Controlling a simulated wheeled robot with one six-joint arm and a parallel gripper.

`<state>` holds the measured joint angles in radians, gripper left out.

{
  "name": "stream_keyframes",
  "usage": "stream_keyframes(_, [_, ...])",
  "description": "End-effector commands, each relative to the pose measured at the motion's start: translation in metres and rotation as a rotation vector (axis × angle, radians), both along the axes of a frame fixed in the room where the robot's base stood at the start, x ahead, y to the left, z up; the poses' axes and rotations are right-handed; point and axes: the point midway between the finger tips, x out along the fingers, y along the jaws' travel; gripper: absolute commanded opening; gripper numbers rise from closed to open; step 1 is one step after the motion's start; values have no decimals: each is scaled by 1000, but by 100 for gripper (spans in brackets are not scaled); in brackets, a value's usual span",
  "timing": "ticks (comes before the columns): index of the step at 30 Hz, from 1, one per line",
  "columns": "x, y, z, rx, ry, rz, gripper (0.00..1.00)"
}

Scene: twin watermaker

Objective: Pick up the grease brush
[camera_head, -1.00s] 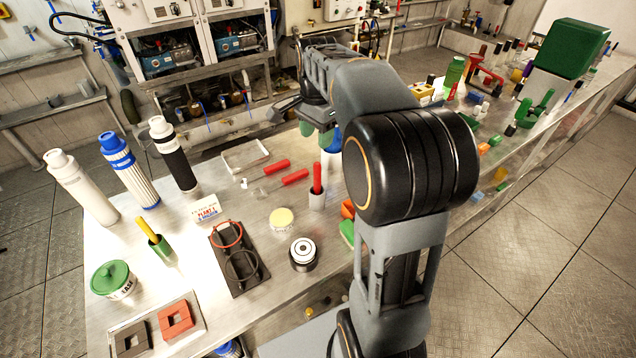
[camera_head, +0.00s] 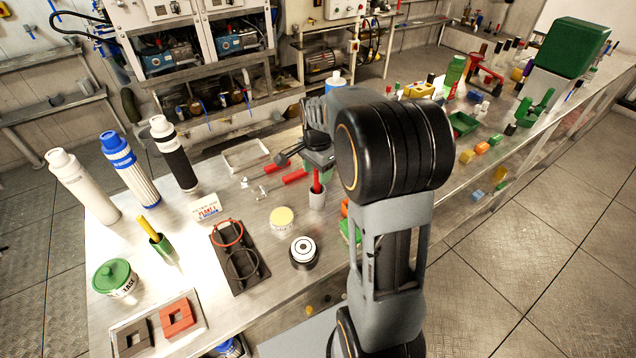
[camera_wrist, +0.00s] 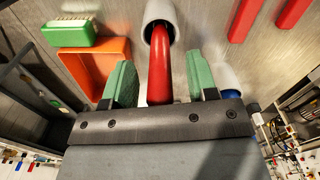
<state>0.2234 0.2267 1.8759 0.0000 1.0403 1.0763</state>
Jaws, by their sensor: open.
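A red handle (camera_head: 316,182), likely the grease brush, stands upright in a small grey cup (camera_head: 317,199) on the steel bench. In the wrist view the red handle (camera_wrist: 159,75) runs from the cup (camera_wrist: 151,28) into the space between my green fingertips. My gripper (camera_wrist: 162,72) is open, one finger on each side of the handle, with a visible gap on both sides. In the head view my gripper (camera_head: 318,162) is over the cup, partly hidden by my arm. The brush's lower end is hidden inside the cup.
An orange tray (camera_wrist: 92,66) and a green brush with pale bristles (camera_wrist: 72,32) lie beside the left finger in the wrist view. Two red-handled tools (camera_head: 293,177) lie left of the cup. A yellow handle stands in a green cup (camera_head: 161,245).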

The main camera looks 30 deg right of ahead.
Motion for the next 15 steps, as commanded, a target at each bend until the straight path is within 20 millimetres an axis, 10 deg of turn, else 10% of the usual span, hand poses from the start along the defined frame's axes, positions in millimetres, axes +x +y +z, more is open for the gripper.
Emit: stream_keyframes(15, [0,0,-9,-1,-1,1,41])
